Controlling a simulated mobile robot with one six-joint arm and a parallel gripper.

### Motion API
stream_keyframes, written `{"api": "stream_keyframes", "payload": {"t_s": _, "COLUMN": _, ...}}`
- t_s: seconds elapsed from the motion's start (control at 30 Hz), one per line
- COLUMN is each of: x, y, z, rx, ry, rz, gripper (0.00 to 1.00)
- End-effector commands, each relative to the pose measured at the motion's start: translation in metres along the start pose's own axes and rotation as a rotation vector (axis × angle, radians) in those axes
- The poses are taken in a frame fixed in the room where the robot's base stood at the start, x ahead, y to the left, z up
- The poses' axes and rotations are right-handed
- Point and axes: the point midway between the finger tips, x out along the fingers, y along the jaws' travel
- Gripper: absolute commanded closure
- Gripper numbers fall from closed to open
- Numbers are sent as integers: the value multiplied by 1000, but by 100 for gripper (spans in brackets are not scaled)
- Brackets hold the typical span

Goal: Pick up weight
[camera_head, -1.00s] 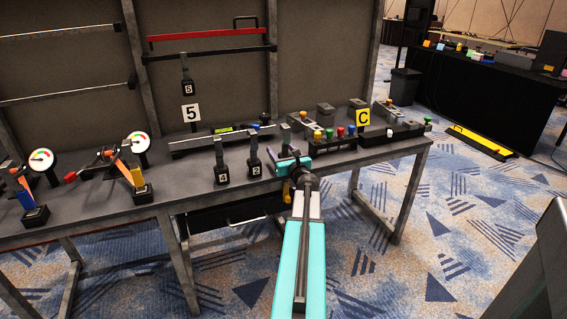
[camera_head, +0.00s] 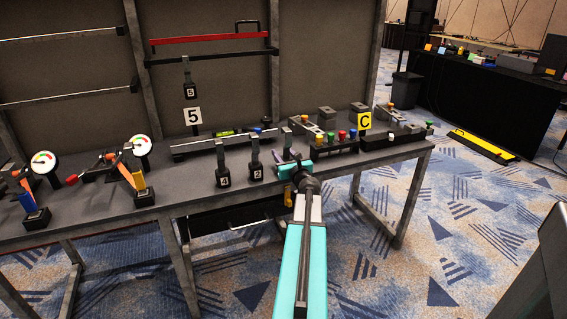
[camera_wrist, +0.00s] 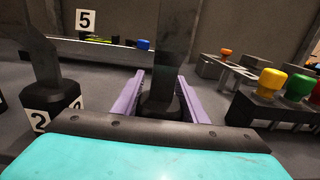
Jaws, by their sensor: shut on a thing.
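A dark weight with a tall flat handle (camera_wrist: 172,45) stands upright between the purple fingers of my gripper (camera_wrist: 160,95) in the wrist view. My gripper is shut on it. In the head view the top of this weight (camera_head: 287,136) shows just beyond my gripper (camera_head: 290,162); its lower part is hidden behind my arm, so I cannot tell whether it touches the table. Two similar black weights marked 2 stand to the left on the table, one farther left (camera_head: 222,168) and one nearer (camera_head: 256,165). The nearer one also shows in the wrist view (camera_wrist: 45,75).
A weight marked 5 (camera_head: 188,83) hangs on the back panel above a 5 sign (camera_head: 193,116). Gauges (camera_head: 43,161) and tools fill the left of the table (camera_head: 130,220).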

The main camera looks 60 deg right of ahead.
Motion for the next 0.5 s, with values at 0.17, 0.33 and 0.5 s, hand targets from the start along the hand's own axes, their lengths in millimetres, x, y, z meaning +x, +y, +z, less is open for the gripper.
{"api": "stream_keyframes", "payload": {"t_s": 0.17, "x": 0, "y": 0, "z": 4, "rx": 0, "ry": -2, "rz": 1, "gripper": 100}}
{"api": "stream_keyframes", "payload": {"t_s": 0.33, "x": 0, "y": 0, "z": 12, "rx": 0, "ry": -3, "rz": 0, "gripper": 100}}
{"api": "stream_keyframes", "payload": {"t_s": 0.5, "x": 0, "y": 0, "z": 30, "rx": 0, "ry": -3, "rz": 0, "gripper": 100}}
